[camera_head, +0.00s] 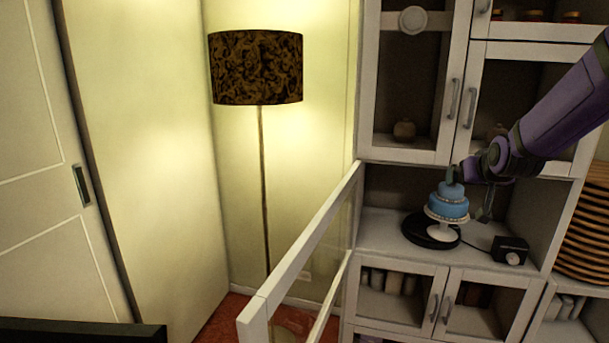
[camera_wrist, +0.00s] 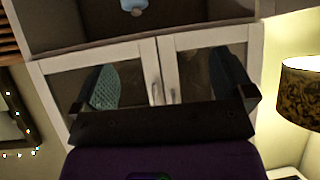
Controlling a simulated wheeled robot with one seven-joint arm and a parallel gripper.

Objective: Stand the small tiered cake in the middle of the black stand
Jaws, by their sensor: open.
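The small tiered cake (camera_head: 448,202) is light blue with white trim. It is upright on a white pedestal foot, at the right part of the round black stand (camera_head: 415,236) in the cabinet niche. I cannot tell whether the foot rests fully on the stand. In the wrist view, which looks upside down, a small part of the blue cake (camera_wrist: 133,5) shows at the top edge. My gripper (camera_head: 468,192) overlaps the cake's upper right in the head view. In the wrist view its two teal-padded fingers (camera_wrist: 165,75) are wide apart with nothing between them.
A small black box with a knob (camera_head: 510,250) sits right of the stand, joined by a cable. Glass doors (camera_head: 410,85) are above the niche. Stacked brown plates (camera_head: 585,215) are at the right. An open white door (camera_head: 300,255) and a lamp (camera_head: 256,68) are at the left.

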